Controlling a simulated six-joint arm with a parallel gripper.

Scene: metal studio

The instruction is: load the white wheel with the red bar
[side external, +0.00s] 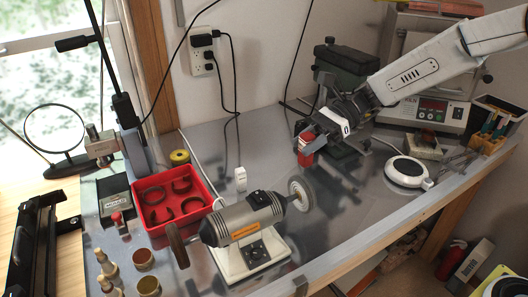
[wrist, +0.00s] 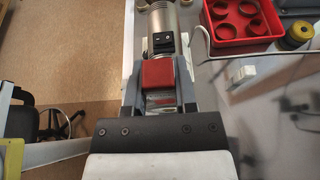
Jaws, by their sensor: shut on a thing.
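The white wheel (side external: 300,194) is on the right end of the grey bench motor (side external: 243,219), standing upright. The red bar (side external: 306,158) is in my gripper (side external: 305,141), which is shut on it. The bar hangs in the air above the bench, behind and a little above the white wheel in the side view, apart from it. In the wrist view the red bar (wrist: 158,74) sits between the fingers of my gripper (wrist: 157,82), with the motor (wrist: 160,28) beyond it. The white wheel cannot be made out in the wrist view.
A brown wheel (side external: 177,246) is on the motor's left end. A red tray (side external: 150,228) with dark rings stands left of the motor, with a yellow spool (side external: 179,157) behind it. A round white device (side external: 405,172) lies at right. The metal bench between is mostly clear.

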